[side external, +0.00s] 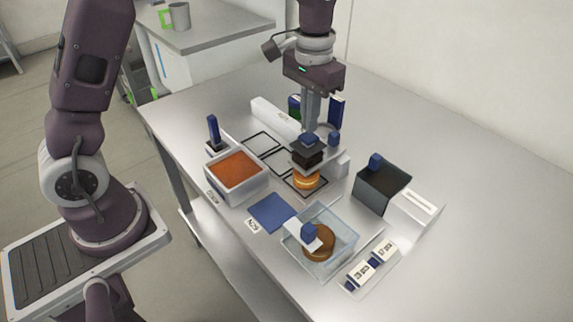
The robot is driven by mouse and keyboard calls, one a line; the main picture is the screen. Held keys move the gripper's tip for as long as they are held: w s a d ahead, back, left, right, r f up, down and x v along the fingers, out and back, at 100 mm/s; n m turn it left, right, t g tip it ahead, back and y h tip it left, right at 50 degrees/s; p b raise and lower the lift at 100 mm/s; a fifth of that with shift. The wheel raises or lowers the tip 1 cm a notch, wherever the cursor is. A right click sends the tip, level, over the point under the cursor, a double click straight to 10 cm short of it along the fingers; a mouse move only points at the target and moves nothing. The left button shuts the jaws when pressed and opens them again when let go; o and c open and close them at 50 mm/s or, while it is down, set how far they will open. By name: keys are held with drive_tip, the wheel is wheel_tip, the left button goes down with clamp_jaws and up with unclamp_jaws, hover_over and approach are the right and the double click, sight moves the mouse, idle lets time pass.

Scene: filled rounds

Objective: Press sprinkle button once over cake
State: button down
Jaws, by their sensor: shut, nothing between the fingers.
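My gripper (311,128) points straight down with its fingers shut and nothing between them. Its tips are right at or just above a blue-topped dark block (308,154), which looks like the sprinkle dispenser with its button; I cannot tell whether they touch. Directly below the block is a small round layered cake (306,180), orange and yellow. The cake sits within a dark square outline (318,191) on the table. I see no sprinkles clearly at this size.
An orange-filled white tray (211,183) stands left. A clear bin (288,245) holding a brown round is in front. A dark open box (381,192) and a white slotted box (413,207) stand right. A blue mat (271,212) lies front left. The table's right side is clear.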

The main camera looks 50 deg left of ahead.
drive_tip(key=shift+f, duration=0.1)
idle(0.5)
drive_tip(key=shift+f, duration=1.2)
drive_tip(key=shift+r, duration=1.3)
drive_tip(key=shift+r, duration=3)
